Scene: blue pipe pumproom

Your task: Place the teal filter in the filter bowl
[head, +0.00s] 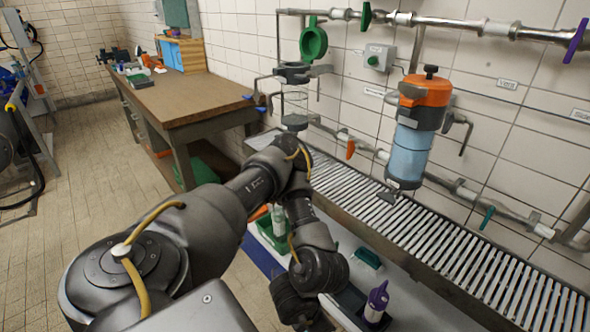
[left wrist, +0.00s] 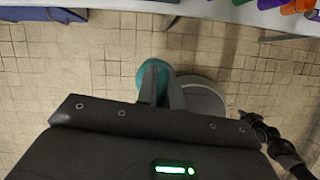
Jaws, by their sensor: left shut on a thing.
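A teal round thing, which I take for the teal filter (left wrist: 141,78), shows between and beside the fingers of my left gripper (left wrist: 161,86) in the left wrist view. The gripper is shut on it, above the tiled floor. In the head view my left arm bends down in front of the bench, and its fingertips and the filter are hidden. A clear filter bowl (head: 294,104) hangs on the wall pipework under a dark collar (head: 292,70). Its green lid (head: 313,42) is swung up. My left gripper is well below the bowl and apart from it.
A second housing with an orange cap (head: 425,90) and blue body (head: 409,150) hangs to the right. A slatted grating (head: 440,235) runs below both. A purple-topped bottle (head: 376,301) stands beneath it. A wooden workbench (head: 180,98) is at the back left.

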